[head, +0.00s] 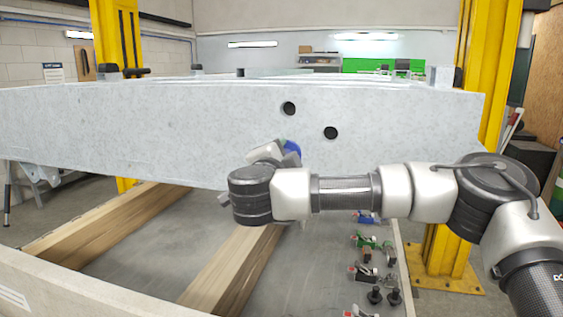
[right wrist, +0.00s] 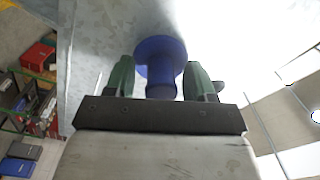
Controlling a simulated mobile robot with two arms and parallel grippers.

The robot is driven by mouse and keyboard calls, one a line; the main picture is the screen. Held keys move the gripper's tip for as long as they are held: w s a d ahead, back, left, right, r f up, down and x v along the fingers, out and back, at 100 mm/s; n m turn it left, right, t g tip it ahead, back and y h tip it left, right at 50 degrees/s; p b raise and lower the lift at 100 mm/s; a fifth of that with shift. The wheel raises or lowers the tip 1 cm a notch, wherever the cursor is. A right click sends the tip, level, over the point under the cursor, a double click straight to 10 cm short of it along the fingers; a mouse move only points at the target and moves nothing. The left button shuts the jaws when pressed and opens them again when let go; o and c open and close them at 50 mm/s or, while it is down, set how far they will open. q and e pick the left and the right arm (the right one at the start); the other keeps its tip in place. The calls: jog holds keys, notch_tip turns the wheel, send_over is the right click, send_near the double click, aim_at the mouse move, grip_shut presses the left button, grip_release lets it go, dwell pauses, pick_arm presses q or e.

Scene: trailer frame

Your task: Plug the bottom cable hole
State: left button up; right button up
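A blue plug with a round flange (right wrist: 160,50) and a narrower stem lies between the fingers of my right gripper (right wrist: 160,70). Gaps show between the stem and both green fingers, so the gripper looks open around it. The flange faces the grey metal frame; whether the plug sits in a hole is hidden. In the head view a bit of the blue plug (head: 292,147) shows behind my right wrist, against the trailer frame (head: 150,125). Two dark holes, an upper one (head: 288,108) and a lower one to its right (head: 330,132), are empty. My left gripper is out of view.
Wooden beams (head: 110,222) lie below the frame. Several small clamps and fittings (head: 366,250) lie on the grey surface at lower right. Yellow posts (head: 478,110) stand at both sides. A red box (right wrist: 38,57) and shelves show in the wrist view.

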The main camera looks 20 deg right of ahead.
jog(key=shift+s+a, duration=0.1)
jog(key=shift+s+a+f+b, duration=0.15)
jog(key=shift+s+a+b, duration=0.15)
jog(key=shift+s+b, duration=0.1)
jog(key=b+v, duration=0.4)
jog(key=v, duration=0.5)
jog(key=shift+s+a+b, duration=0.1)
jog(key=shift+s+b, duration=0.3)
